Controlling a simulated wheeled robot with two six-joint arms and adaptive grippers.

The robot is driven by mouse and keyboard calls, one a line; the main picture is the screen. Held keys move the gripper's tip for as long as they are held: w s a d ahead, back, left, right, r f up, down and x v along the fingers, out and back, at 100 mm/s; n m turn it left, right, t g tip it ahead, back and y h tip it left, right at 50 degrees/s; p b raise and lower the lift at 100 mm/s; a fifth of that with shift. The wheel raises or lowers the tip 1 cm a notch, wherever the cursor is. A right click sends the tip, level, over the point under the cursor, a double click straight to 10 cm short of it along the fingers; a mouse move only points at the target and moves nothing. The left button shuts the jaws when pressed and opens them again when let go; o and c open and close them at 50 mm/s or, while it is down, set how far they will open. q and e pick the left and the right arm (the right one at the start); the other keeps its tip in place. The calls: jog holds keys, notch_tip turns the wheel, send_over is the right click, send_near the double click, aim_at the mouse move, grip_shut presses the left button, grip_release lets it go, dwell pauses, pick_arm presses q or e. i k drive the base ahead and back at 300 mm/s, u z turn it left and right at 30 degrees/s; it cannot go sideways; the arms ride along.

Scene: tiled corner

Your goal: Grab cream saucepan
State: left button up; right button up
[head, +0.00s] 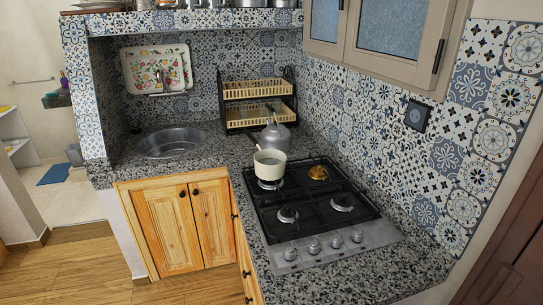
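The cream saucepan (268,164) stands upright on the back left burner of the black gas stove (300,208) in the head view. Its dark handle points up and to the left, in front of the grey kettle. Neither of my grippers shows in the head view.
A grey kettle (275,137) stands just behind the saucepan. A two-tier dish rack (258,103) is at the back wall and a round sink (170,142) at the left. The granite counter (215,158) is clear between sink and stove. Wooden cabinets (175,228) are below.

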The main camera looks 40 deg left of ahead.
aim_at(260, 152)
jog(key=u, duration=2.1)
jog(key=k, duration=1.1)
jog(key=u, duration=1.05)
jog(key=i, duration=0.65)
jog(key=z, duration=0.55)
jog(key=i, duration=1.45)
jog(key=z, duration=1.85)
jog(key=i, duration=0.85)
jog(key=z, duration=0.9)
